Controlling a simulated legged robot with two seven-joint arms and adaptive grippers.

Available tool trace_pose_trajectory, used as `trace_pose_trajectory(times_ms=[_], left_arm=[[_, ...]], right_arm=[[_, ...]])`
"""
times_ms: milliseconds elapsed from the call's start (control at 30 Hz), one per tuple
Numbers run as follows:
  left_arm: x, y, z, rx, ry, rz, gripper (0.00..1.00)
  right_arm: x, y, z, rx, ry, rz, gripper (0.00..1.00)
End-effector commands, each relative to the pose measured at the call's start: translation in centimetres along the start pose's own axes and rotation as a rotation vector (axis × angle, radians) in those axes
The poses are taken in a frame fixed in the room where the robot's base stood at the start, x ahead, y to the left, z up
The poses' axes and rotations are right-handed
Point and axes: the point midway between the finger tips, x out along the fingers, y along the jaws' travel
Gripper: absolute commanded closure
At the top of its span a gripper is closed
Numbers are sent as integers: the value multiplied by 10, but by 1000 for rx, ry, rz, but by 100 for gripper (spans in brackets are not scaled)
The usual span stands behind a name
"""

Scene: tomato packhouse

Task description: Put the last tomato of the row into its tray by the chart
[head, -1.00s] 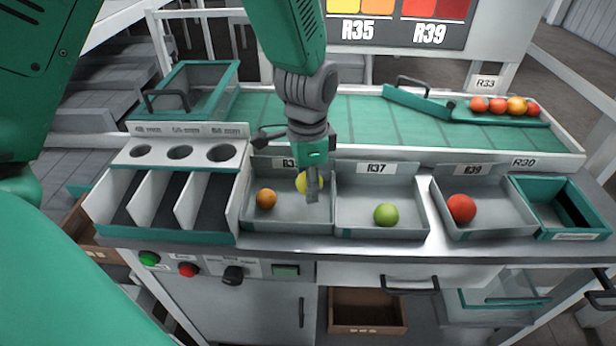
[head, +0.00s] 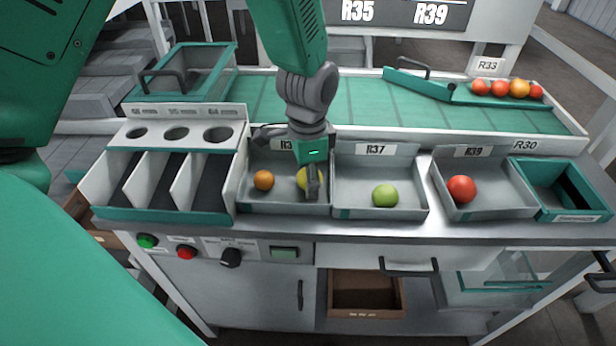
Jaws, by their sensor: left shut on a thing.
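My left gripper (head: 311,182) points down into the first grey tray (head: 285,208) and is shut on a yellow tomato (head: 302,178), which its fingers partly cover. The tomato is low inside the tray, right of an orange tomato (head: 263,180); I cannot tell if it touches the floor. That tray's label is partly hidden by the gripper; only "R3" shows. The chart (head: 385,14) behind the belt shows R35 and R39, with its top cut off. My right gripper is not in view.
The R37 tray (head: 350,213) holds a green tomato (head: 385,195); the R39 tray (head: 495,213) holds a red one (head: 461,188). A teal bin (head: 592,217) stands right. Several tomatoes (head: 500,88) lie by the R33 sign. Empty sorting slots (head: 165,214) are left.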

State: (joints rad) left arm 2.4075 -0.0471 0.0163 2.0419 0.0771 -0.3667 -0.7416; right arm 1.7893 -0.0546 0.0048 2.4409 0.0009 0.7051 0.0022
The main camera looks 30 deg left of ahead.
Motion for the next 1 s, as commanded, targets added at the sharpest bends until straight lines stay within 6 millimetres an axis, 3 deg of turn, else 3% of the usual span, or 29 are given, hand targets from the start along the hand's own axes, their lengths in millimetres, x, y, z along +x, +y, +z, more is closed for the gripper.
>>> trace_pose_trajectory(times_ms=[700,733,800,1000], left_arm=[[10,0,0,1,0,1,74],[10,0,0,1,0,1,56],[10,0,0,0,0,1,35],[10,0,0,0,0,0,35]], right_arm=[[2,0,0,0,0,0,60],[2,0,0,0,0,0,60],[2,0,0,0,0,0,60],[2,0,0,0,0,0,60]])
